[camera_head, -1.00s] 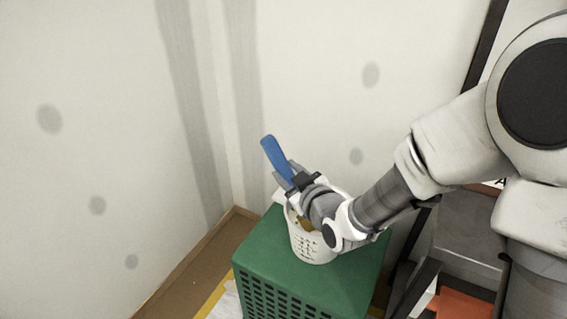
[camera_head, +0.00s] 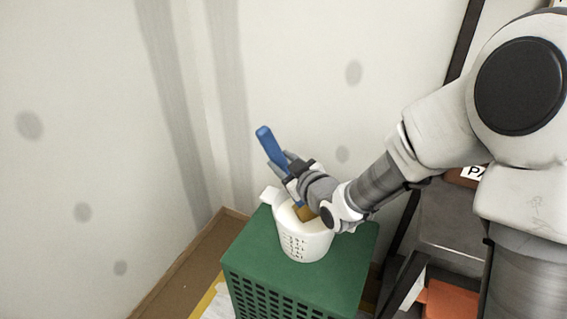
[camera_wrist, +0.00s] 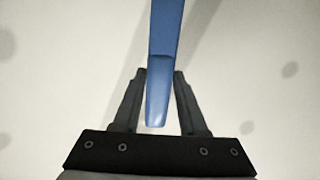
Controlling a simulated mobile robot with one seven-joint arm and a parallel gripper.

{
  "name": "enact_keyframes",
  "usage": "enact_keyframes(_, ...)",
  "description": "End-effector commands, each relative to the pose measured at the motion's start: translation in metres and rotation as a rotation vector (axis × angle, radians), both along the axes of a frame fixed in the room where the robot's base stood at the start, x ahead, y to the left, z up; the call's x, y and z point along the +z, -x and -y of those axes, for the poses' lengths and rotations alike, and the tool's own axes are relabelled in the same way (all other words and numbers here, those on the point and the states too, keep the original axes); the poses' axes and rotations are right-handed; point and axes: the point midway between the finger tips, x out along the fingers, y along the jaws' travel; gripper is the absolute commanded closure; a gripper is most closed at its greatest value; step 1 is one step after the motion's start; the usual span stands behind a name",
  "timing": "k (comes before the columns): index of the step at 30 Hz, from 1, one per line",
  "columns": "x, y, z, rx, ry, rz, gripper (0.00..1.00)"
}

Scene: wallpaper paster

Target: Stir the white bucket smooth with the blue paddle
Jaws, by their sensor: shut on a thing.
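The blue paddle (camera_head: 267,143) is tilted, its blue handle pointing up and left in the head view. My gripper (camera_head: 288,167) is shut on it. In the wrist view the blue paddle (camera_wrist: 164,60) also shows between the two fingers of my gripper (camera_wrist: 160,75). The white bucket (camera_head: 305,246) stands upright on a green crate, with slots in its side. My gripper and wrist hide part of the opening, and the paddle's lower end cannot be seen.
The green crate (camera_head: 245,246) stands near the corner of two pale walls with grey spots. A dark rack with an orange item (camera_head: 452,302) stands at the right, close to my arm. Brown floor (camera_head: 178,282) is open at the left.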

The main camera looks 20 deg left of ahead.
Motion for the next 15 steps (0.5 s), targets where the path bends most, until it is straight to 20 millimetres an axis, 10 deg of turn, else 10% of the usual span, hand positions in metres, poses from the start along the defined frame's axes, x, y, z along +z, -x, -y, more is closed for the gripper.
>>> enact_keyframes(15, 0.053, 0.008, -0.02, 0.002, -0.002, 0.003, 1.0)
